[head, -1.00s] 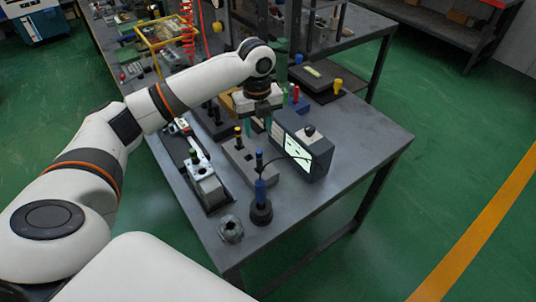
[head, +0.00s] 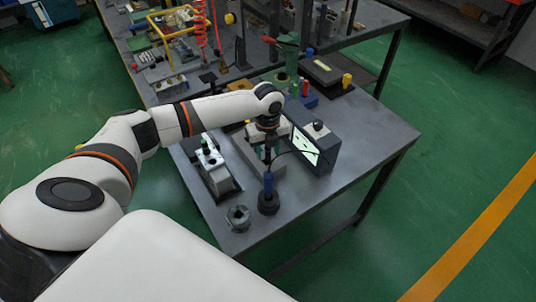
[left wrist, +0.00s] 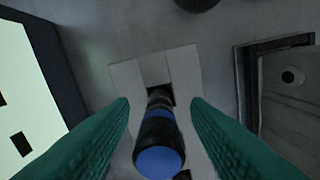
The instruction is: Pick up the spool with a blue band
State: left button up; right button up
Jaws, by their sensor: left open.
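The spool with a blue band (left wrist: 158,148) is dark, with a blue end facing the camera in the left wrist view. It stands in a square hole of a light grey block (left wrist: 127,80). My left gripper (left wrist: 160,104) is open, with its green fingers on either side of the spool and visible gaps between. In the head view my left gripper (head: 266,152) is low over the grey block (head: 246,152) and hides most of the spool. My right gripper is not in view.
A box with a lit screen (head: 315,146) stands close right of the gripper. A blue-handled tool in a black stand (head: 268,203) is in front. A pale fixture (head: 214,172) is at left, a grey ring part (head: 238,218) near the front edge. The table's right side is clear.

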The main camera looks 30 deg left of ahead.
pick_arm(q)
jog(key=shift+c, duration=0.3)
grip_shut()
